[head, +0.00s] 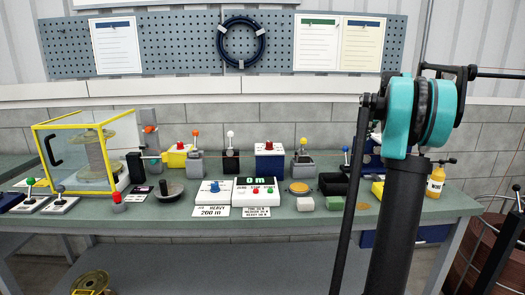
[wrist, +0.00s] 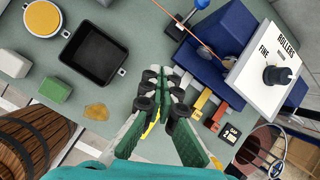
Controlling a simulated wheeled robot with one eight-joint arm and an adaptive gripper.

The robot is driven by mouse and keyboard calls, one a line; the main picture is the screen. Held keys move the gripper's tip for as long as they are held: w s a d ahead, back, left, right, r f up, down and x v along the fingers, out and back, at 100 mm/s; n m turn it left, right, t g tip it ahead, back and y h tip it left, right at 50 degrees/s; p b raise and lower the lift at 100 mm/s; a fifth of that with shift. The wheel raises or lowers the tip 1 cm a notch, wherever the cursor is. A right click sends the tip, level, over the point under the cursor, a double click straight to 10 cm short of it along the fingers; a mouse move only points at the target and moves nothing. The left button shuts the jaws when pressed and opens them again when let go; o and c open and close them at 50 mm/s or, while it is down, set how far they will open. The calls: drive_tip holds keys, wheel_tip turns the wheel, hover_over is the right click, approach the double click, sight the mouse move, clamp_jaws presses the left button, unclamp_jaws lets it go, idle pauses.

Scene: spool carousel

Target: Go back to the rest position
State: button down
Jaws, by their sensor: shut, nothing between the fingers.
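My gripper (wrist: 165,92) shows in the wrist view. Its green and black fingers are together, with nothing seen between them. It is over the grey-green bench top (wrist: 112,108), beside a blue machine (wrist: 222,45). I cannot tell its height above the bench. In the head view, my arm stands at the right in front of the bench (head: 240,229), and I cannot make out the gripper's fingers there.
A white "ROLLERS FINE" panel with a black knob (wrist: 277,75), a black tray (wrist: 94,54), a green block (wrist: 56,89) and a barrel (wrist: 35,140) surround the gripper. A yellow-framed case (head: 39,146) with a spool and several levers line the bench.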

drive_tip(key=s+a+f+n, duration=0.4)
drive_tip(key=s+a+n, duration=0.1)
drive_tip(key=s+a+f+n, duration=0.5)
drive_tip(key=s, duration=0.1)
drive_tip(key=s+a+f+n, duration=0.5)
drive_tip(key=a, duration=0.1)
drive_tip(key=shift+s+a+f+g, duration=0.1)
drive_tip(key=shift+s+f+g, duration=0.05)
drive_tip(key=shift+s+g, duration=0.2)
drive_tip(key=s+a+f+n, duration=0.4)
drive_tip(key=s+f+n, duration=0.3)
drive_tip(key=s, duration=0.5)
drive_tip(key=s+a+f+n+h, duration=0.1)
drive_tip(key=s+a+f+n, duration=0.3)
drive_tip(key=s+f+n, duration=0.4)
drive_tip(key=s+f, duration=0.2)
drive_tip(key=s, duration=0.3)
drive_tip(key=shift+s+f, duration=0.2)
drive_tip(key=shift+s, duration=0.1)
